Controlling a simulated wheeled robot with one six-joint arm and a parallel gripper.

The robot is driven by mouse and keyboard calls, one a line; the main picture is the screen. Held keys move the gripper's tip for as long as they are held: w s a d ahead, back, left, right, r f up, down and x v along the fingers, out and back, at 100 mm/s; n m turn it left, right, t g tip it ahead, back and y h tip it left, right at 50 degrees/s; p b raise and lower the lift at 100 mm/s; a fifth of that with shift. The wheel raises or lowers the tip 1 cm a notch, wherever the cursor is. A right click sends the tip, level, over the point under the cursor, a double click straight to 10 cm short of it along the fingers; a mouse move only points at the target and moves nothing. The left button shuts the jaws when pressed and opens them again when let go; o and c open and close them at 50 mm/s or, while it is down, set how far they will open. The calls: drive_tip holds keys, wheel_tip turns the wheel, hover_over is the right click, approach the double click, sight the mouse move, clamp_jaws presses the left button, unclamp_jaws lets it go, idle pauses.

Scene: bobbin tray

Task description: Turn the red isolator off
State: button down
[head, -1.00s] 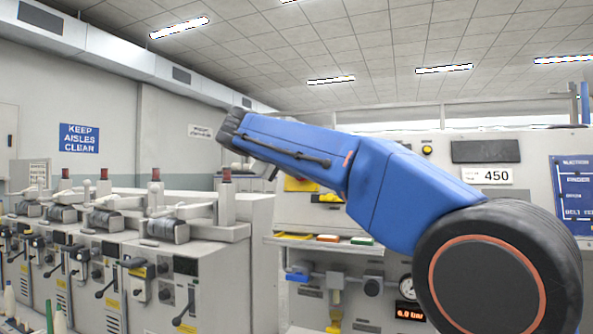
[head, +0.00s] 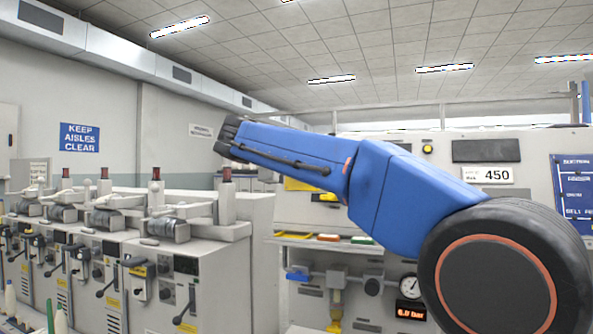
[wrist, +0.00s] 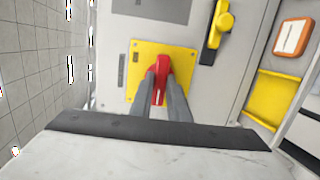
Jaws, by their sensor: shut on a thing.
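The red isolator handle (wrist: 160,68) sits on a yellow plate (wrist: 183,55) on a light grey panel in the wrist view. My gripper (wrist: 160,88) is shut on the handle, with a dark finger on each side of it. The handle points along the fingers, toward the bottom of the wrist picture. In the head view my blue arm hides the handle and most of my gripper; part of the yellow plate (head: 298,185) shows below the arm.
A yellow lever (wrist: 217,32) on a black base is to the right of the plate in the wrist view. A orange-framed white box (wrist: 292,37) and a yellow tray (wrist: 272,97) lie further right. Grey winding machines (head: 165,262) stand left in the head view.

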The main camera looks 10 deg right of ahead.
drive_tip(key=c, duration=1.7)
unclamp_jaws()
drive_tip(key=shift+a, duration=0.1)
drive_tip(key=v, duration=1.7)
drive_tip(key=shift+s+a, duration=0.1)
drive_tip(key=shift+s, duration=0.1)
